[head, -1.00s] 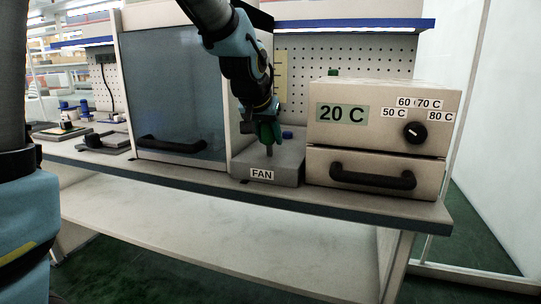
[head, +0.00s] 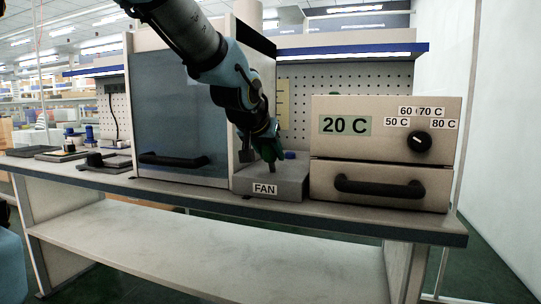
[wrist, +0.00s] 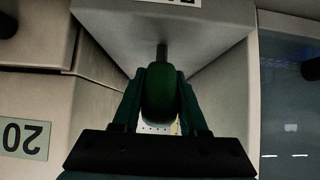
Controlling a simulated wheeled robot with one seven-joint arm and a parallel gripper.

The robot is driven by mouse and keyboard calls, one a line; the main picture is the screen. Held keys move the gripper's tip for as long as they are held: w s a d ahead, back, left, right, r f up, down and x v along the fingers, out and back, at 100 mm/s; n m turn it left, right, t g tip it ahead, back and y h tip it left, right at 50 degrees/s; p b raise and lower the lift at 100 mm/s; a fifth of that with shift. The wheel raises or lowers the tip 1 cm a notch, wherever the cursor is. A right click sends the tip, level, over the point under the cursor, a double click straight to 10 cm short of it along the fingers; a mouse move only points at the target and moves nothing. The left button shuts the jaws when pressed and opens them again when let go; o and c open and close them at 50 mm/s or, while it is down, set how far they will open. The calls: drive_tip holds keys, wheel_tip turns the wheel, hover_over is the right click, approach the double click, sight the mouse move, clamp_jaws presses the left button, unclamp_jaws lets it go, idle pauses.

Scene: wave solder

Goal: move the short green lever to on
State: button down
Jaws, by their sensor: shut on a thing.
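The short green lever has a dark metal stem and a thick green grip, which shows between my fingers in the wrist view (wrist: 160,92). Its stem (head: 272,168) rises from the grey box labelled FAN (head: 287,187) on the bench in the head view. My gripper (head: 267,146) is at the lever and largely hides the grip there. In the wrist view my gripper (wrist: 160,105) is shut on the green grip, one finger on each side. No on or off marking can be read.
An oven-like unit (head: 385,146) showing 20 C, with a black dial and drawer handle, stands right of the box. A cabinet with a bluish glass front (head: 180,105) stands to the left. A blue knob (head: 290,155) sits behind the lever.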

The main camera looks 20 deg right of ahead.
drive_tip(key=shift+c, duration=2.2)
unclamp_jaws()
drive_tip(key=p+v, duration=0.1)
drive_tip(key=v, duration=1)
